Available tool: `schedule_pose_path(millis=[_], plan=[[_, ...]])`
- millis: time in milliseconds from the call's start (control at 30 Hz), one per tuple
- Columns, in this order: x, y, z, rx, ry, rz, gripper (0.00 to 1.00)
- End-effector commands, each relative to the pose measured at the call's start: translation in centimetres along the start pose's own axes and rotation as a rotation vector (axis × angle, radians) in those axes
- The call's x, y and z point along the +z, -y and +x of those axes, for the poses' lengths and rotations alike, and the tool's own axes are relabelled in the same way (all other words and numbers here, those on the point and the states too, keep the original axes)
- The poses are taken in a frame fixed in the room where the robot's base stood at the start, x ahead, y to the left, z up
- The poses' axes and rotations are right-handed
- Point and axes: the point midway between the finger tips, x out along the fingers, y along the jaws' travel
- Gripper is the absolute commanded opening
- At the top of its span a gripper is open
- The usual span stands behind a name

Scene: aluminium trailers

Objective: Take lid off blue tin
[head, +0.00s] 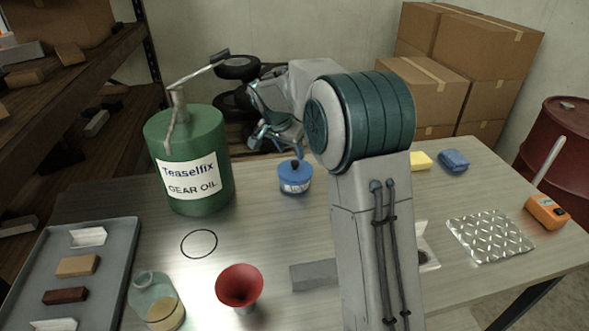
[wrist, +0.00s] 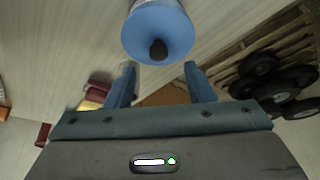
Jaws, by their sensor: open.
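The blue tin (head: 295,184) stands upright on the table, right of the green gear oil can, with a pale label on its side. Its blue lid (head: 294,168) is on it and has a dark knob on top. In the wrist view the lid (wrist: 158,32) and its knob show just beyond the fingertips. My gripper (head: 276,145) is above and slightly left of the tin in the head view, partly hidden by my arm. In the wrist view my gripper (wrist: 158,72) has its two blue fingers apart with nothing between them.
The green gear oil can (head: 190,150) with a pump handle stands close on the left. A black ring mark (head: 199,244), a red funnel (head: 239,287) and a glass jar (head: 157,302) are nearer the front. A grey tray (head: 110,270) is at far left. A tread plate (head: 490,236) lies right.

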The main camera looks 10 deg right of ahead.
Motion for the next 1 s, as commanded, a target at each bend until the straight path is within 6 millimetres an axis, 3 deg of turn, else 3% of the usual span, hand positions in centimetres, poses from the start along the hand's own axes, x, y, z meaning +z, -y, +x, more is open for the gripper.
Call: schedule_pose_path(millis=[400,700,867,1000], plan=[[0.1,-0.2,4.8,0.002,0.001,0.0,0.48],[0.2,-0.2,5.4,-0.001,0.0,0.0,0.48],[0.2,-0.2,5.4,0.0,0.0,0.0,0.04],[0.1,-0.2,5.4,-0.001,0.0,0.0,0.0]])
